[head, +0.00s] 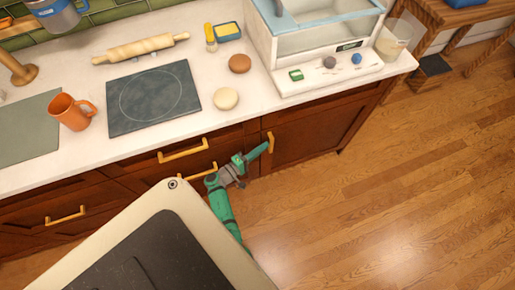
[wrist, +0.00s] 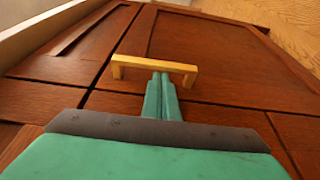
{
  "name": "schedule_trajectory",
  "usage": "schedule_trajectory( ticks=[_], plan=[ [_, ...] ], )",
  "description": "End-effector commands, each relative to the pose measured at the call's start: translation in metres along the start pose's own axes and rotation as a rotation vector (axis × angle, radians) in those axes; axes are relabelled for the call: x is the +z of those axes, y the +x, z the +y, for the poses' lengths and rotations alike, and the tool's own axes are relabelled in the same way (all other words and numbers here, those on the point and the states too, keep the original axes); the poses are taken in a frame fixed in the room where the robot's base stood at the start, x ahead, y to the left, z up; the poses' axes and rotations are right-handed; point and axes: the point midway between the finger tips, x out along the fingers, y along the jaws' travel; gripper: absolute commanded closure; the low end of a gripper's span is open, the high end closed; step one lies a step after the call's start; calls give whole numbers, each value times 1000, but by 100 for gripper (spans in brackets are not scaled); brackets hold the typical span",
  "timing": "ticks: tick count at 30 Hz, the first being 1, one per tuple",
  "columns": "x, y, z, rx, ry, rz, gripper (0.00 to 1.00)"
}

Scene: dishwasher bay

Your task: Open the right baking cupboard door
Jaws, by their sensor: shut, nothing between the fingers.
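The right cupboard door (head: 305,132) is dark reddish-brown wood, under the right part of the counter, and looks flush with the front. Its gold bar handle (head: 270,142) is near the door's left edge and stands upright there. My green gripper (head: 264,148) is at this handle. In the wrist view the handle (wrist: 140,62) crosses above the fingertips, and the door panel (wrist: 215,45) lies beyond it. My gripper's two fingers (wrist: 161,77) are shut together with nothing between them. Their tips end at the bar's edge; I cannot tell whether they touch it.
Drawers with gold handles (head: 184,150) are left of the door. The counter (head: 190,130) above carries an orange mug (head: 72,112), a dark hob plate (head: 125,110), a rolling pin (head: 140,47) and a glass-sided box (head: 325,45). The wooden floor (head: 390,190) to the right is clear.

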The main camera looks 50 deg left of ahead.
Motion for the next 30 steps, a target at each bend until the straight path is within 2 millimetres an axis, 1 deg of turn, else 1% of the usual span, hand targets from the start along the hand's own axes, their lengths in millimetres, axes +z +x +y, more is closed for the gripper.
schedule_trajectory(
  ticks=[6,11,12,15,19,25,30],
  plan=[
    [3,8,-1,-1,-1,-5,100],
    [4,9,-1,-1,-1,-8,100],
    [9,7,-1,-1,-1,-3,100],
    [5,7,-1,-1,-1,-4,100],
    [8,5,-1,-2,-2,4,100],
    [24,-3,-2,-3,-3,41,100],
    [48,-13,-2,-3,-5,98,100]
  ],
)
